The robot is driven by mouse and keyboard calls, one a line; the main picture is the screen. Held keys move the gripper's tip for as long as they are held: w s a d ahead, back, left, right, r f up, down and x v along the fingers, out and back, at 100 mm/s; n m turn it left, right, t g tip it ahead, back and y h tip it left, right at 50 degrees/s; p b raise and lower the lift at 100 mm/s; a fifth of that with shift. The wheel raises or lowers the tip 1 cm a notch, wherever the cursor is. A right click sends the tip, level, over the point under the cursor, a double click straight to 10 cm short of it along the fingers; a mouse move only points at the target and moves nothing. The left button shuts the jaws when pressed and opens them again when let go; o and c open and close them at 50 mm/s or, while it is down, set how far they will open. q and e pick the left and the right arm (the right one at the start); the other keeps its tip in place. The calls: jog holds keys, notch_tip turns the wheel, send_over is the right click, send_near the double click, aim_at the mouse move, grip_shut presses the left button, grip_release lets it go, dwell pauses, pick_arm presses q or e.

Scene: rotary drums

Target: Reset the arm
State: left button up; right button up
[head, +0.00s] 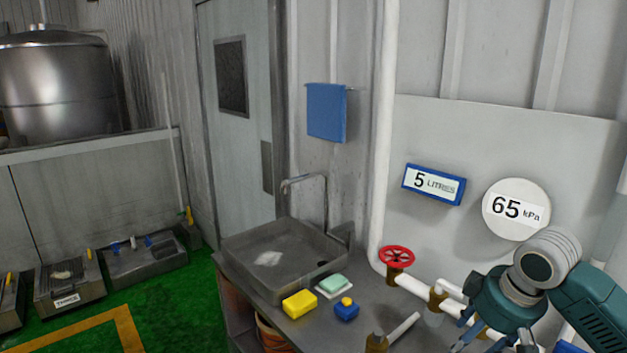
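My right arm, with teal and grey links, comes in from the lower right in the head view. Its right gripper (490,335) hangs low over the right part of the metal counter, in front of the white pipes. The fingers are small and partly cut off by the bottom edge, so I cannot tell whether they are open or shut. I see nothing clearly held in them. My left arm and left gripper are not in view.
The counter has a sink (285,254), yellow sponge (299,304), green soap (334,284), blue-and-yellow object (346,309), red valve wheel (397,255) and white pipes (413,285). A pressure gauge (516,209) and litre display (434,184) hang behind. Green floor lies left.

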jog(key=s+a+f+y, duration=0.1)
jog(key=s+a+f, duration=0.55)
jog(key=f, duration=0.25)
jog(key=s+a+f, duration=0.5)
jog(key=a+f, duration=0.2)
jog(key=f, duration=0.1)
jog(key=s+d+f+m+h, duration=0.1)
jog(key=s+d+f+m, duration=0.15)
jog(key=s, duration=0.65)
jog(key=s+d+f+m+h, duration=0.1)
jog(key=s+f, duration=0.2)
jog(key=s, duration=0.5)
notch_tip(320, 180, down, 34)
jog(key=s+g+b, duration=0.1)
jog(key=s+b, duration=0.2)
jog(key=b, duration=0.3)
pick_arm(q)
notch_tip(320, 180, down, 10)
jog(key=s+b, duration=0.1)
jog(key=b, duration=0.3)
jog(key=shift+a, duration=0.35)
pick_arm(e)
jog(key=s+d+f+g, duration=0.1)
jog(key=s+d+f, duration=0.1)
jog(key=s+f, duration=1.4)
jog(key=shift+d+f+g, duration=0.3)
jog(key=shift+f, duration=0.65)
